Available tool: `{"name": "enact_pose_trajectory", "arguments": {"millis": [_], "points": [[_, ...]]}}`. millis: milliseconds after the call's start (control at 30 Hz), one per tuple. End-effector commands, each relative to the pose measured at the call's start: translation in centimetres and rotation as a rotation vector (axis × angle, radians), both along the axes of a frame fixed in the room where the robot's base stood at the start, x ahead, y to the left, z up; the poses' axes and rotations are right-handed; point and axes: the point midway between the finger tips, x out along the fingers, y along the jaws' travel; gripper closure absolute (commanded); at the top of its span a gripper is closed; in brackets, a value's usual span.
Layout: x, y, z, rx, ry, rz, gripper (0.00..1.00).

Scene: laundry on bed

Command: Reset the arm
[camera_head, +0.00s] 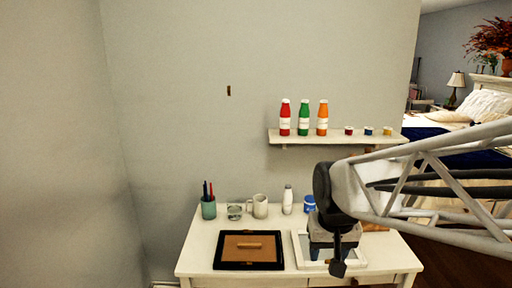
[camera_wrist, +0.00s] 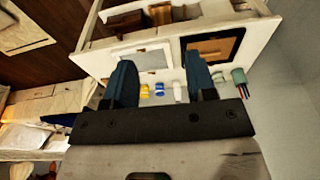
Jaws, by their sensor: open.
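My gripper (camera_head: 338,262) hangs down over the right part of the white table (camera_head: 200,252) in the head view. In the wrist view my gripper (camera_wrist: 160,78) shows two dark blue fingers spread apart, with nothing held between them. My pale arm reaches in from the right edge of the head view and partly hides a white-framed panel (camera_head: 301,253) on the table. The gap between the fingertips and the table cannot be told exactly.
A black-framed brown tray (camera_head: 230,261) lies left of my gripper. A teal pen cup (camera_head: 208,210), a mug (camera_head: 260,207), a white bottle (camera_head: 288,200) and a blue cup (camera_head: 309,203) stand behind. A wall shelf (camera_head: 345,140) holds bottles and small jars above. A bed is at right.

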Motion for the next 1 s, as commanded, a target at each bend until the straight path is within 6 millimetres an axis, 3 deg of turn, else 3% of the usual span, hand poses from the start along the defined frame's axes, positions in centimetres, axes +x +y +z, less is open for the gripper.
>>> {"name": "enact_pose_trajectory", "arguments": {"millis": [300, 500, 700, 1000], "points": [[-7.6, -2.1, 0.7, -0.008, -0.035, -0.005, 0.49], [-11.2, -2.9, 0.5, -0.012, -0.051, -0.005, 0.49], [-12.9, -3.2, 0.3, -0.015, -0.058, -0.005, 0.49], [-13.1, -3.2, 0.2, -0.015, -0.058, -0.005, 0.49]]}}
